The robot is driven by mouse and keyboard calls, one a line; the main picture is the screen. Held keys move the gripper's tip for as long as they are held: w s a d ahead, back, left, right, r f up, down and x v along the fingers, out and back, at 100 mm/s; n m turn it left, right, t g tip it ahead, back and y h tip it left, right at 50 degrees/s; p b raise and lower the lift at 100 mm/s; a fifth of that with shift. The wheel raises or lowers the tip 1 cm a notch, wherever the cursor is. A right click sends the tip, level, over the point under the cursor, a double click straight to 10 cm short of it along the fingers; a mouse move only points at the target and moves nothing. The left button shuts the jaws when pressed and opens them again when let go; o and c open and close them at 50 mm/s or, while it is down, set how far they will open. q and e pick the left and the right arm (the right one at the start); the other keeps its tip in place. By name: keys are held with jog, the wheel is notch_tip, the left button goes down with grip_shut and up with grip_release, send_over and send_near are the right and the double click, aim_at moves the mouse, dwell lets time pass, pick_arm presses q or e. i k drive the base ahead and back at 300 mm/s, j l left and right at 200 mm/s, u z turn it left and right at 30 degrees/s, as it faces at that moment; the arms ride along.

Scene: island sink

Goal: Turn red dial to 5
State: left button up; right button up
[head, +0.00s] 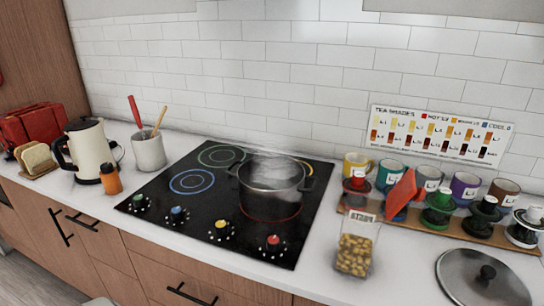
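The red dial (273,240) is at the front right of the black cooktop (150,203), with small light marks around it. The marks are too small to read, so I cannot tell its setting. A yellow dial (221,225), a blue dial (178,212) and a green dial (139,201) sit to its left along the front edge. A steaming metal pot (270,190) stands on the red-ringed burner behind the red dial. Neither of my grippers shows in this view.
A pasta jar (356,247) stands right of the cooktop, with a pot lid (484,277) farther right. Several mugs (391,174) line the back right. A kettle (91,150), an orange bottle (110,179) and a utensil pot (149,151) stand at left. The space before the dials is clear.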

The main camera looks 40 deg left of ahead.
aim_at(273, 243)
jog(key=u, duration=1.6)
